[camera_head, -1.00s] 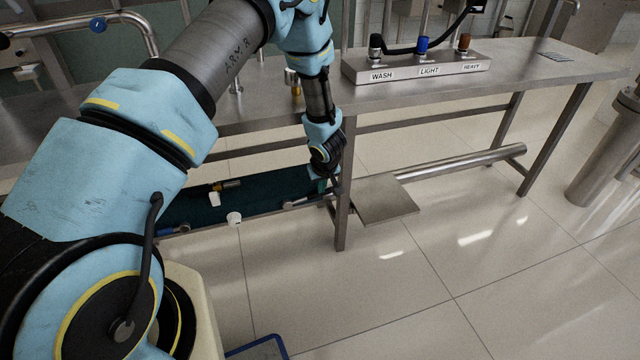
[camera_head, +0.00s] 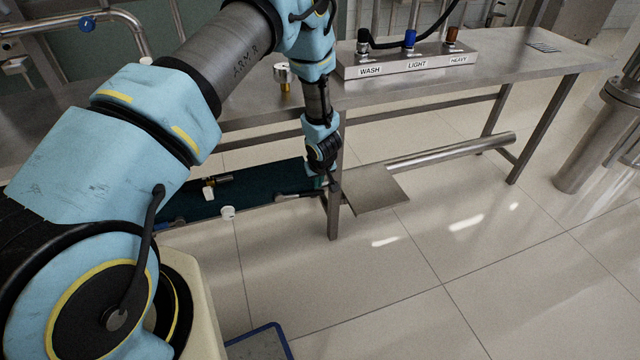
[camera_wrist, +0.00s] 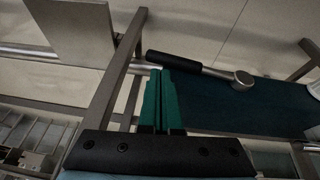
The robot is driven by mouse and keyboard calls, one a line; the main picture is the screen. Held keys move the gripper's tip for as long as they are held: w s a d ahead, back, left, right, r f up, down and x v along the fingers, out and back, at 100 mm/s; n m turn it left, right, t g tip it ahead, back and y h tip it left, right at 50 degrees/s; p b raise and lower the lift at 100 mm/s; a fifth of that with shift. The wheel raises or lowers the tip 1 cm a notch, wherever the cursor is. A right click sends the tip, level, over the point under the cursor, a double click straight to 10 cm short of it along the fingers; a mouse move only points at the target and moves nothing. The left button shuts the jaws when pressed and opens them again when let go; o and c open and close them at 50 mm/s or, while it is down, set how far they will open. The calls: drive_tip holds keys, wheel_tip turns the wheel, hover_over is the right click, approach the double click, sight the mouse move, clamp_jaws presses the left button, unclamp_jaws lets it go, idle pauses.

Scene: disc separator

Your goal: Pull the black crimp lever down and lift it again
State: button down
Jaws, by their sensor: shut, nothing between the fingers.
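A black-handled lever (camera_wrist: 178,62) with a metal shaft and a round metal end shows in the wrist view, lying across the edge of a dark teal surface. Its handle also shows in the head view (camera_head: 312,192), small beside the table leg. I cannot tell for sure whether it is the crimp lever. My gripper (camera_wrist: 160,73) has green fingers, shut and empty, with their tips just short of the black handle in the picture. I cannot tell whether they touch it. In the head view my gripper (camera_head: 321,182) hangs low beside the table leg, partly hidden by my wrist.
The teal surface (camera_head: 260,180) holds a small brass-and-black piece and white cups. The steel table leg (camera_head: 334,215) stands close beside my gripper, with a metal plate (camera_head: 375,190) to its right. A WASH/LIGHT/HEAVY block (camera_head: 415,64) sits on the steel table (camera_head: 490,70).

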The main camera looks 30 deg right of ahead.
drive_tip(key=s+d+r+p, duration=0.1)
drive_tip(key=s+r, duration=0.1)
drive_tip(key=r, duration=0.3)
drive_tip(key=s+d+r+p, duration=0.1)
drive_tip(key=s+d+r, duration=0.1)
drive_tip(key=r, duration=0.3)
drive_tip(key=w+a+r+g+p, duration=0.1)
drive_tip(key=w+a+r, duration=0.3)
drive_tip(key=a+r, duration=0.5)
drive_tip(key=a+r+h, duration=0.1)
drive_tip(key=a+r, duration=1)
drive_tip(key=s+a+r, duration=0.3)
drive_tip(key=s+a, duration=0.1)
drive_tip(key=a, duration=0.2)
drive_tip(key=s+a+r+g+y+p, duration=0.1)
drive_tip(key=s+a+r, duration=0.2)
drive_tip(key=a, duration=0.4)
drive_tip(key=s+a+r+y, duration=0.1)
drive_tip(key=s+a+r, duration=0.2)
drive_tip(key=a, duration=0.4)
drive_tip(key=shift+s+r+g, duration=0.15)
drive_tip(key=shift+s+g, duration=0.15)
drive_tip(key=shift+s, duration=0.5)
